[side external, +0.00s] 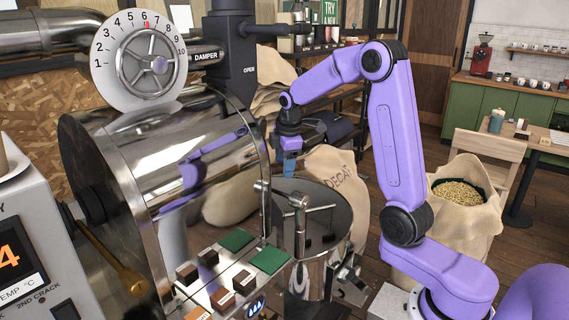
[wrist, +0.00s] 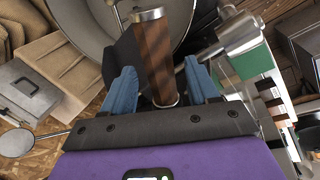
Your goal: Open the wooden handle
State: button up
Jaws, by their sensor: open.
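The wooden handle (wrist: 157,42) is a brown striped cylinder with metal ends, near the top centre of the wrist view. My gripper (wrist: 158,72) is open, with one blue finger on each side of the handle. A gap shows between the handle and each finger. I cannot make out the wooden handle in the side view.
A damper dial (side external: 148,62) and a dark column (side external: 230,60) stand above the drum. A metal lever post (side external: 299,225) and a panel with green and brown switches (side external: 238,240) sit below my gripper. A bean sack (side external: 480,215) stands at the right.

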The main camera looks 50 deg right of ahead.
jog(key=shift+f, duration=0.2)
grip_shut()
jog(key=s+d, duration=0.5)
jog(key=d, duration=0.4)
jog(key=shift+s, duration=0.3)
grip_release()
jog(key=v, duration=1.7)
jog(key=shift+r, duration=0.25)
